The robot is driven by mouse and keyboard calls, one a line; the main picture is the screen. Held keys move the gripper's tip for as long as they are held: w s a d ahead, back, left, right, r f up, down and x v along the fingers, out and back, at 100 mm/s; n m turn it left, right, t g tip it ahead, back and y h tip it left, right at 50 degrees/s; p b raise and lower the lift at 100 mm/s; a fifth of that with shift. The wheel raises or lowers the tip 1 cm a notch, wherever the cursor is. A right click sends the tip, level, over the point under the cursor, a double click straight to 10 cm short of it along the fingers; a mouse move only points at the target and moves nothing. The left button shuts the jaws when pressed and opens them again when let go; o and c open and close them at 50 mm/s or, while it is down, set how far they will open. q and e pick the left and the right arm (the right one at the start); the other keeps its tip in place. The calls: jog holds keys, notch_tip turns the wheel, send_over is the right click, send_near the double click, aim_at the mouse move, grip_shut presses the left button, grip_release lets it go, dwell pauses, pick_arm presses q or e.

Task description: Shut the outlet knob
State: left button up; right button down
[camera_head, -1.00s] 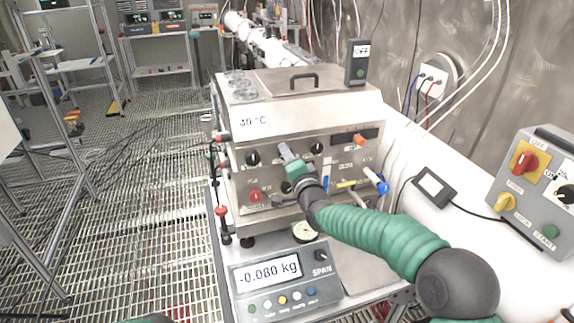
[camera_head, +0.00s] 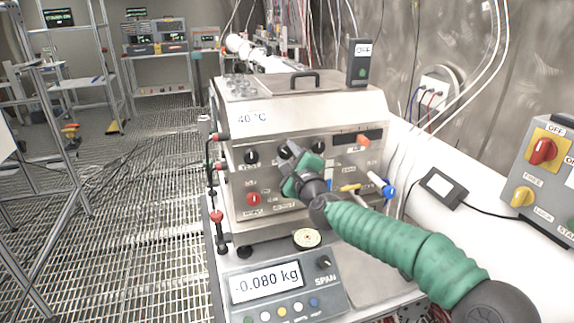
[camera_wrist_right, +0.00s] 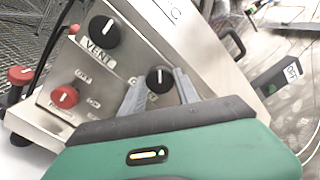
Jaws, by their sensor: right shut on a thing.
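A steel box machine (camera_head: 300,113) stands in the middle of the head view, its front panel carrying several knobs. My right gripper (camera_head: 290,153) reaches this panel from the lower right. In the wrist view its grey fingers are closed on the sides of a black knob (camera_wrist_right: 159,78) with a white mark. The knob's label is mostly hidden by the fingers, so I cannot read it as the outlet knob. The black knob labelled VENT (camera_wrist_right: 104,31) is left of it, also in the head view (camera_head: 252,157). My left gripper is not in view.
A red knob (camera_wrist_right: 65,96) is below the VENT knob. Another black knob (camera_head: 318,146) is right of my gripper. A scale (camera_head: 285,284) reading -0.080 kg stands in front. Blue-ended (camera_head: 388,190) and yellow (camera_head: 348,188) handles stick out near my right arm. A grey control box (camera_head: 540,180) is at right.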

jog(key=m+b, duration=0.2)
jog(key=f+m+b, duration=0.1)
jog(key=m, duration=0.2)
jog(key=shift+f+b, duration=0.2)
jog(key=shift+b, duration=0.15)
jog(key=shift+a+r+m+b, duration=0.1)
jog(key=shift+m+b, duration=0.9)
jog(key=shift+m, duration=1)
jog(key=c, duration=1.3)
grip_release()
jog(key=o, duration=0.4)
jog(key=shift+r, duration=0.3)
